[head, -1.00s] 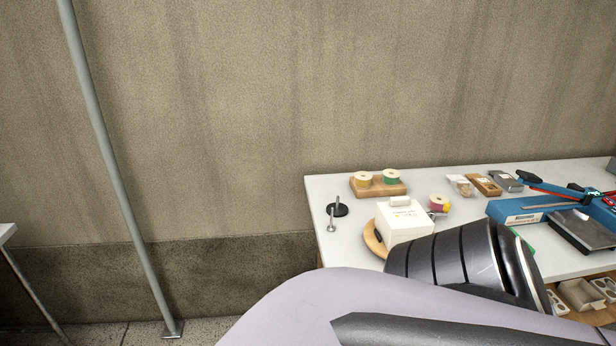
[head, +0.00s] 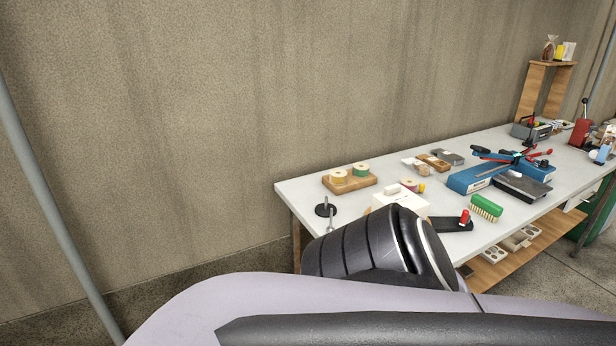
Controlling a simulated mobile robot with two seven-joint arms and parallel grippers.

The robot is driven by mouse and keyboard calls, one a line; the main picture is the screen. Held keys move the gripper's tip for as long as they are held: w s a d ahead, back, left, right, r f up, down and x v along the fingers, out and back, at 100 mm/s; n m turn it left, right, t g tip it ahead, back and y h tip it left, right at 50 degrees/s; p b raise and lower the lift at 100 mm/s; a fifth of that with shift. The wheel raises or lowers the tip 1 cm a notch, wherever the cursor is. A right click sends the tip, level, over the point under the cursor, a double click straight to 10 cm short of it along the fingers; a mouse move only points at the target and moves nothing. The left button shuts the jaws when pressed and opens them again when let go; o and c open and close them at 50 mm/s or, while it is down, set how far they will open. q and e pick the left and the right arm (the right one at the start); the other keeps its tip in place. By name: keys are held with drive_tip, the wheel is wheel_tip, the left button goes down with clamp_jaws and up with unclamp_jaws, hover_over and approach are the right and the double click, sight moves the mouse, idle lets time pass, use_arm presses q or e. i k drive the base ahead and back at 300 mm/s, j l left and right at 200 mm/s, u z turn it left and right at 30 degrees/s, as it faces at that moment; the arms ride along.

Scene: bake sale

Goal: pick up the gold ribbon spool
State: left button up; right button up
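The gold ribbon spool (head: 339,176) stands upright in a wooden holder (head: 374,182) near the back left corner of the white-topped table. A green ribbon spool (head: 360,170) stands beside it in the same holder. A third, pink spool (head: 408,184) is to the right, partly hidden behind a white box. A large part of one of my arms crosses the bottom of the view and covers the table's front left. Neither of my grippers shows, and nothing touches the gold spool.
The white box (head: 400,203) stands in front of the holder. A black stand (head: 325,210) is at the left edge. A green brush (head: 486,207), a blue device (head: 478,178) and small packets are farther right. A wall rises behind the table (head: 300,190).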

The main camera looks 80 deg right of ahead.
sight(337, 176)
drive_tip(key=i+z, duration=0.2)
drive_tip(key=z, duration=0.15)
drive_tip(key=i+z, duration=0.2)
drive_tip(key=z, duration=0.15)
drive_tip(key=i+z, duration=0.35)
drive_tip(key=k, duration=0.1)
